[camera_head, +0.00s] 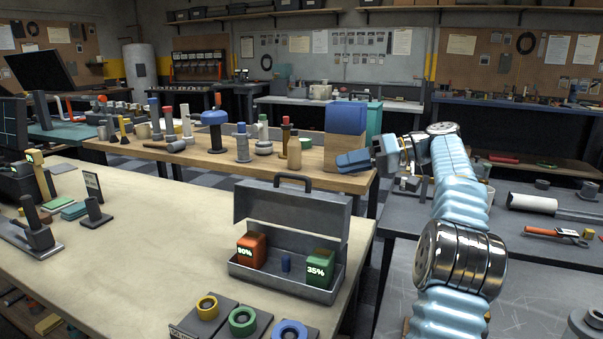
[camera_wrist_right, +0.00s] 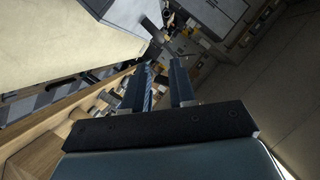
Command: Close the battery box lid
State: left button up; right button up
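The grey battery box (camera_head: 282,282) stands near the right edge of the beige table. Its lid (camera_head: 290,214) is open and stands up at the back, with a dark handle on top. My left gripper is not in view.
Yellow, green and blue rings (camera_head: 242,321) sit on dark plates before the box. A wooden bench (camera_head: 215,162) with several knobbed tools and a blue-topped wooden block (camera_head: 346,119) is behind. A grey table (camera_head: 520,250) is at right.

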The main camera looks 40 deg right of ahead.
jog(key=x, duration=1.1)
jog(key=shift+w+a, duration=0.2)
jog(key=shift+a, duration=0.1)
grip_shut()
